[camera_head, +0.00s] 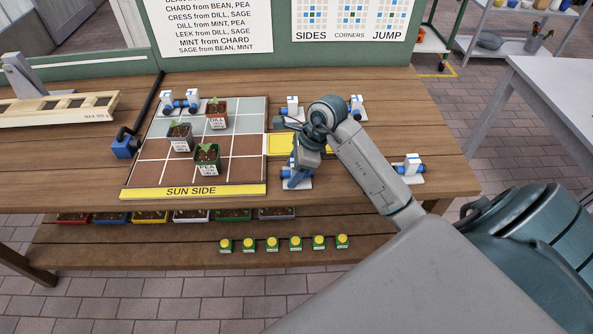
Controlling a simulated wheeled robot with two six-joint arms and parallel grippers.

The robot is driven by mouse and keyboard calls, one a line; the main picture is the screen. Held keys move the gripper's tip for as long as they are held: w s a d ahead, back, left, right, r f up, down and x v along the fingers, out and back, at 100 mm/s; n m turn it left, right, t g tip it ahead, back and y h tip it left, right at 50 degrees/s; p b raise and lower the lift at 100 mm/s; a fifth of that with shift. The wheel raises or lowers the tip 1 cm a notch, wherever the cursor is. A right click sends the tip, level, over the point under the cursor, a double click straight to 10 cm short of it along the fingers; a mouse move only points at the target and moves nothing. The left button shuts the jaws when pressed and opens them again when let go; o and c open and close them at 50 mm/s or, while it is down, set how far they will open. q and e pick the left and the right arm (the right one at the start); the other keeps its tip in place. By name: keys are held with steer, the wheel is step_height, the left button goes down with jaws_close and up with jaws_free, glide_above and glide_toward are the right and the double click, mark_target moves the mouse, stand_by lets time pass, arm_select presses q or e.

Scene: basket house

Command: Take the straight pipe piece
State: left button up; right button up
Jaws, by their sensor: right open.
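Several small blue and white pipe pieces are on the wooden table; at this size I cannot tell which one is straight. My right gripper (298,176) is open and points down, right of the planting grid. It is over a blue and white piece (304,184) on a pale plate, and it partly hides that piece. I cannot tell whether they touch. Other pieces stand behind it (292,107), at the back right (357,106) and at the far right (410,166). Another blue and white piece (180,101) is at the grid's back left corner. My left gripper is out of view.
The grid board (150,150) holds three potted seedlings, one a green pot (207,158). A yellow pad (283,144) lies beside it, partly behind my arm. A black pipe with a blue block (122,147) runs along its left edge. The table's front right is clear.

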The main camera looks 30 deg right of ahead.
steer(key=shift+c, duration=0.2)
steer(key=c, duration=1)
steer(key=shift+c, duration=0.2)
steer(key=shift+r, duration=0.15)
steer(key=shift+r+b, duration=0.35)
steer(key=shift+r, duration=0.2)
steer(key=shift+r+b, duration=0.3)
steer(key=shift+r, duration=0.65)
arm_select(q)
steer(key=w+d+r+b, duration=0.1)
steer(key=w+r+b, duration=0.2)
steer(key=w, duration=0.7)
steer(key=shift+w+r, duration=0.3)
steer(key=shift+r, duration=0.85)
arm_select(e)
steer(key=s+r, duration=0.1)
steer(key=s, duration=1.5)
steer(key=shift+a+r, duration=0.2)
steer(key=shift+r, duration=0.15)
